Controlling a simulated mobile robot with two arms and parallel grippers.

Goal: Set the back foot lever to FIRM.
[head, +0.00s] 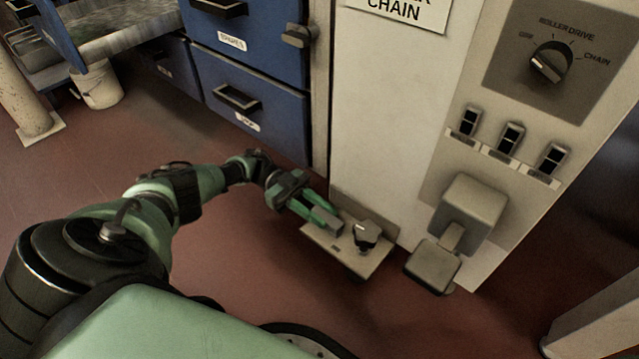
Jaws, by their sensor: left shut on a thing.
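A light grey plate (374,261) sticks out low at the foot of the pale cabinet. On it is a dark lever or knob with a pale mark (364,236). To its left, a small grey block (329,224), seemingly the back foot lever, sits at the tips of my left gripper (318,215). The green fingers are shut on this block, and partly hide it. The FIRM marking cannot be read; only small dark marks show on the plate. My right gripper is not in view.
A grey box with a pedal (433,266) juts from the cabinet to the right. Above are several black switches (511,138) and a ROLLER DRIVE / CHAIN knob (551,63). Blue drawers (250,60) stand behind my left arm. A white bucket (99,88) is at far left. Red floor is open at left.

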